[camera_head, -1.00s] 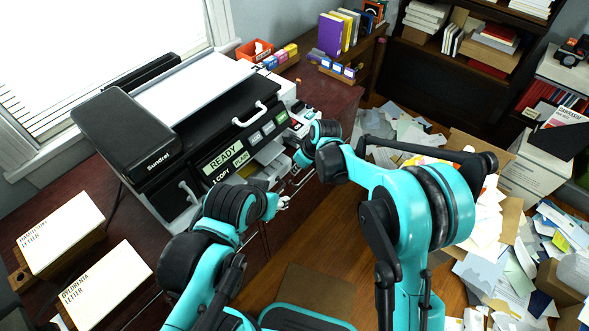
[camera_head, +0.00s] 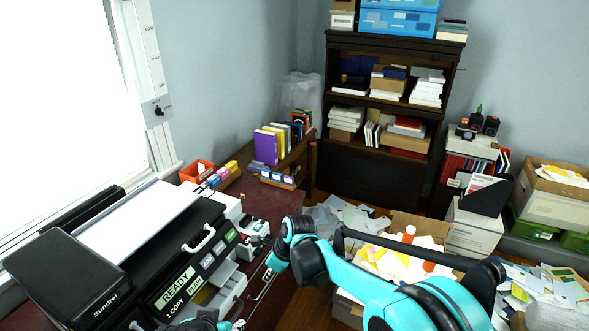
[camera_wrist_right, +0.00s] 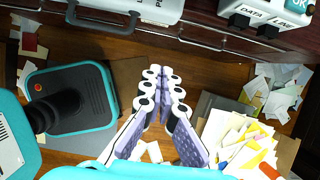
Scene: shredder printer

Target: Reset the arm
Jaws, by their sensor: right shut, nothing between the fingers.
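My right arm comes in from the lower right of the head view, bent at the elbow. Its gripper is small and partly hidden behind the wrist there, beside the desk front. In the right wrist view my right gripper (camera_wrist_right: 162,78) has its fingers together with nothing between them, above the wooden floor. My left gripper (camera_head: 239,323) only just shows at the bottom edge of the head view, in front of the printer; its fingers are too small to read. The black and white printer (camera_head: 172,285) stands on the dark red desk (camera_head: 285,207).
An open box of papers (camera_head: 400,238) stands on the floor beyond my right forearm, with loose paper around it. A dark bookshelf (camera_head: 375,165) stands at the back. The desk's drawer fronts (camera_wrist_right: 200,30) are near the right gripper. More boxes are at the right.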

